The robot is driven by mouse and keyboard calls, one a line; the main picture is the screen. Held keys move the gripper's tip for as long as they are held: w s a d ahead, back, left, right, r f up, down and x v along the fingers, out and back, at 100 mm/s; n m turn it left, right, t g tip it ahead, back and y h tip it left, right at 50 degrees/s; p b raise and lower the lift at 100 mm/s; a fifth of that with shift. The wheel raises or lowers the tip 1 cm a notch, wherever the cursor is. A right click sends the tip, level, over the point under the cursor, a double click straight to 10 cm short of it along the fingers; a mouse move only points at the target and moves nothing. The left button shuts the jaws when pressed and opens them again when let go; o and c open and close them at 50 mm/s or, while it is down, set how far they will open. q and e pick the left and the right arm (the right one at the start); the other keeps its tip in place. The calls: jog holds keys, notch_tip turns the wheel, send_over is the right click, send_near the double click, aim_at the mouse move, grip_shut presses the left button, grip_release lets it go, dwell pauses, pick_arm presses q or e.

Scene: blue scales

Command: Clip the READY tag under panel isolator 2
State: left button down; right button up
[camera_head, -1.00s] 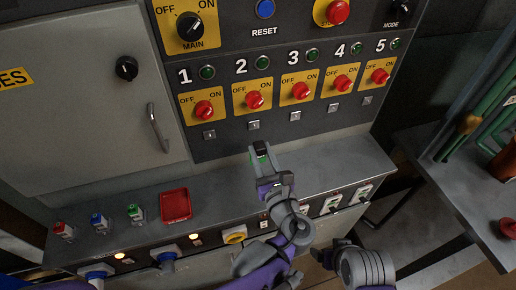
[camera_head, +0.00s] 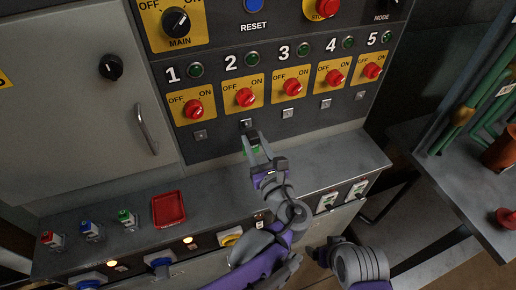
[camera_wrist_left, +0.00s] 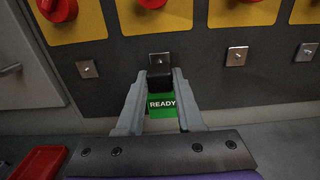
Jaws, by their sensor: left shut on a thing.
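The READY tag is green with white lettering and a black clip at its top; in the left wrist view the tag (camera_wrist_left: 162,105) is between my left gripper's fingers (camera_wrist_left: 160,92). My left gripper (camera_head: 257,146) is shut on it, upright, just below the small metal plate (camera_head: 246,123) under isolator 2 (camera_head: 245,97). In the wrist view the black clip overlaps the lower edge of that plate (camera_wrist_left: 159,58); whether they touch I cannot tell. Isolator 2's red knob sits on a yellow plate. My right gripper (camera_head: 322,254) is low at the bottom, its jaws unclear.
Similar metal plates sit under the neighbouring isolators, such as isolator 1 (camera_head: 194,109) and isolator 3 (camera_head: 291,86). The grey ledge (camera_head: 215,178) below holds a red tray (camera_head: 168,209) and several small coloured tags at left. A side table (camera_head: 470,190) stands at right.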

aim_at(250, 133)
pick_arm(q)
jog(key=shift+x, duration=1.2)
dwell(1.3)
jog(key=shift+w+a, duration=0.15)
jog(key=shift+w, duration=0.35)
dwell(0.3)
jog(key=shift+c, duration=2.3)
grip_release()
jog(key=v, duration=1)
jog(key=shift+s, duration=0.4)
